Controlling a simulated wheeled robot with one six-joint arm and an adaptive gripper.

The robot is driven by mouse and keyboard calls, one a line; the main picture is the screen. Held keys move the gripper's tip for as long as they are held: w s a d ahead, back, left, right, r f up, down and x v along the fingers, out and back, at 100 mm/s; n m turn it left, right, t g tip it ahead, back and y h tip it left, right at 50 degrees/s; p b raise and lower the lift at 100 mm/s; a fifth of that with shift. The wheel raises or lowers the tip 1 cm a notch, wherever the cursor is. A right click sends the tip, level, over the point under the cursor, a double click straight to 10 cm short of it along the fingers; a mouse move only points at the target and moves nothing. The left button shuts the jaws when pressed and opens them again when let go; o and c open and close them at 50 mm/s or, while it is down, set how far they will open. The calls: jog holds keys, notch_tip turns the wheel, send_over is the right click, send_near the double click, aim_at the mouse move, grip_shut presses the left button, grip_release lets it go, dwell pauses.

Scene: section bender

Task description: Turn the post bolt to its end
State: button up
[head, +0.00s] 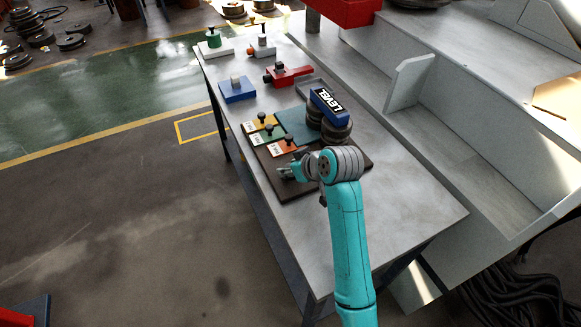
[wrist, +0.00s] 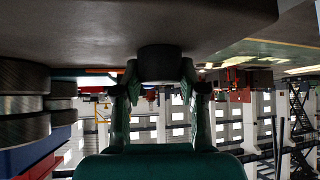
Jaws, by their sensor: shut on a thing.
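My gripper (head: 288,172) is low over the near left part of a dark board (head: 326,175) on the grey table. In the wrist view, which appears upside down, the two fingers of my gripper (wrist: 161,78) are closed on the sides of a short dark round head (wrist: 160,58), which looks like the post bolt. The head meets the dark surface at the top of that view. The bolt cannot be made out in the head view, and its thread and turn angle do not show.
Stacked grey rollers (head: 336,132) under a blue LEVEL block (head: 327,106) stand close by. A blue block (head: 237,90) and red vise (head: 288,74) are farther back. The table's near right is clear.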

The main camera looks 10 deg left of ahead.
jog(key=m+t+h, duration=0.1)
jog(key=m, duration=0.1)
jog(key=m+t+h, duration=0.1)
jog(key=m+h, duration=0.1)
jog(key=m, duration=0.1)
jog(key=shift+a+h, duration=0.1)
jog(key=shift+h, duration=0.2)
jog(key=m+h, duration=0.4)
jog(key=m, duration=0.2)
jog(key=shift+t, duration=0.4)
jog(key=o, duration=1.1)
jog(key=shift+o, duration=0.2)
jog(key=v, duration=1.2)
jog(key=shift+a, duration=0.15)
